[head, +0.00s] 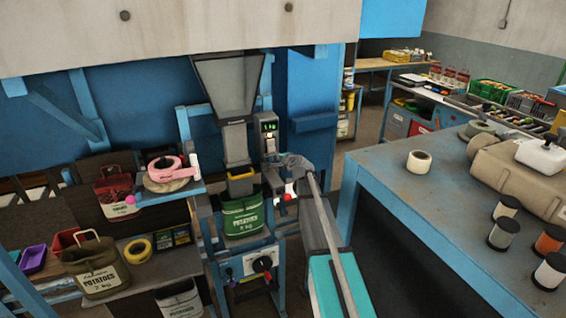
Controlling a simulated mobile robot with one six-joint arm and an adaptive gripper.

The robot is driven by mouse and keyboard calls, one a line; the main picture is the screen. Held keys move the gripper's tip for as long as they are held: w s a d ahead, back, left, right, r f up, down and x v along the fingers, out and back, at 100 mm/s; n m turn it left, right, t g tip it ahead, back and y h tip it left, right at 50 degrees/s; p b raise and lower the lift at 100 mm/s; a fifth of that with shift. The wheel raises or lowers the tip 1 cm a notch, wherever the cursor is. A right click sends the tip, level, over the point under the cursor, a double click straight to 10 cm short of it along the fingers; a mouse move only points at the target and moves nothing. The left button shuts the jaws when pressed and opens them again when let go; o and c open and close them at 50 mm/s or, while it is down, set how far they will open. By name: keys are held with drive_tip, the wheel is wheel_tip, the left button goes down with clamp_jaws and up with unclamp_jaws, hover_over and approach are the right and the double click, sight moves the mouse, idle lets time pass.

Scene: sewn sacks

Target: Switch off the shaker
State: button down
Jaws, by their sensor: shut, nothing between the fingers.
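A green sack labelled potatoes (243,214) hangs under the weighing hopper (229,85), below a yellow-edged spout. Under the sack is a blue machine base with a grey control panel bearing a black rotary knob (262,264), which looks like the shaker's switch. The knob's exact setting is too small to read. My gripper (272,164) is at the end of my arm, right of the spout and above the knob, apart from it. It looks shut and empty. My wrist and forearm partly hide it and the area right of the sack.
A control box with green lights (269,126) is above my gripper. A blue bench (400,215) with tape, spools and a sack stands close on the right. A shelf with pink tape (172,172) juts out left. An open potato sack (95,266) stands lower left.

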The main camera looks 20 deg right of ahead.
sight(270, 150)
drive_tip(key=b+x, duration=0.2)
drive_tip(key=x, duration=0.7)
drive_tip(key=shift+w+f, duration=0.1)
drive_tip(key=shift+w+f+b, duration=0.2)
drive_tip(key=shift+w+b, duration=0.15)
drive_tip(key=shift+b, duration=0.1)
drive_tip(key=shift+r, duration=0.2)
drive_tip(key=shift+r+p, duration=0.6)
drive_tip(key=shift+p, duration=0.2)
drive_tip(key=shift+s, duration=0.1)
